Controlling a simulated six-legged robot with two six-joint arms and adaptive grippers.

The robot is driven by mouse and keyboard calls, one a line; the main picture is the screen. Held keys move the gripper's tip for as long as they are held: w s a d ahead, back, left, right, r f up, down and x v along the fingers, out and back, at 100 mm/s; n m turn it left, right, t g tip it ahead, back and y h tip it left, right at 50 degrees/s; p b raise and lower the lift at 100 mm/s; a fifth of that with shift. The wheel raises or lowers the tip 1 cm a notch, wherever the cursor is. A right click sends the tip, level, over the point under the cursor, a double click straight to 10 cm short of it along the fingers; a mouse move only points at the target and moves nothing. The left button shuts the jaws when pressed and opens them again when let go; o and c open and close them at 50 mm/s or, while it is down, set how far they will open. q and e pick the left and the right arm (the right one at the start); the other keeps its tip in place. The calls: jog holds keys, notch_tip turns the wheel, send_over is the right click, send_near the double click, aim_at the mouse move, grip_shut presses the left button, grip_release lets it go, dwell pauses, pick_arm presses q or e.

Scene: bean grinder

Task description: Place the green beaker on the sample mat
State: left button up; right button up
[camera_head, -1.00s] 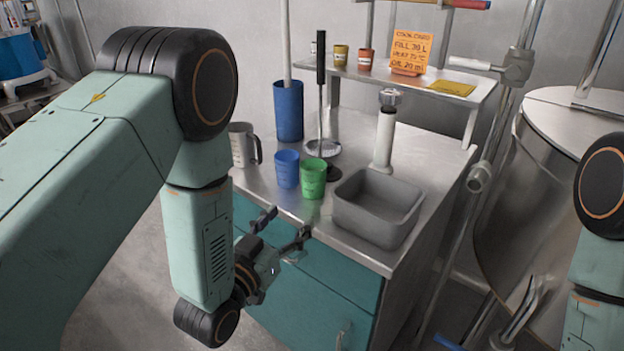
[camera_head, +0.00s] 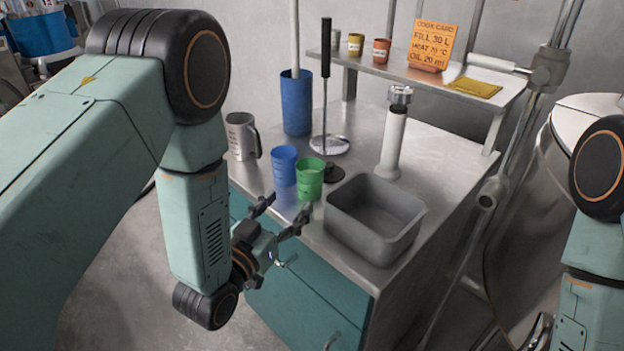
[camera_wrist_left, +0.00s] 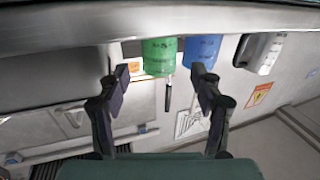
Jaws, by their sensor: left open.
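The green beaker (camera_head: 309,180) stands upright near the front edge of the steel counter (camera_head: 330,262), right of a blue beaker (camera_head: 284,166). My left gripper (camera_head: 287,207) is open and empty at the counter's front edge, just short of the two beakers. In the left wrist view the green beaker (camera_wrist_left: 160,56) shows between and beyond the open fingers of my left gripper (camera_wrist_left: 160,74), with the blue beaker (camera_wrist_left: 203,50) behind the right finger. A flat yellow mat (camera_head: 474,87), seemingly the sample mat, lies on the raised shelf. My right gripper is out of view.
A grey basin (camera_head: 375,218) stands close right of the green beaker. A metal jug (camera_head: 241,136), a tall blue cylinder (camera_head: 296,103) and a black-handled tool (camera_head: 326,95) stand behind. The shelf (camera_head: 400,75) holds small cups and an orange card (camera_head: 432,46).

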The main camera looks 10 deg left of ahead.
aim_at(304, 187)
pick_arm(q)
jog(key=shift+w+d+r, duration=0.1)
jog(key=shift+w+d, duration=0.1)
jog(key=shift+d, duration=0.05)
jog(key=shift+w, duration=1.25)
jog(key=x, duration=0.1)
jog(key=b+x, duration=0.1)
jog(key=x, duration=0.1)
jog(key=shift+w+d, duration=0.15)
jog(key=shift+d, duration=0.3)
jog(key=shift+w+d, duration=0.1)
jog(key=shift+w, duration=0.25)
jog(key=shift+w+a, duration=0.2)
jog(key=shift+w, duration=0.05)
jog(key=shift+d, duration=0.2)
jog(key=shift+c, duration=1.2)
jog(key=shift+a, duration=0.15)
jog(key=c, duration=0.9)
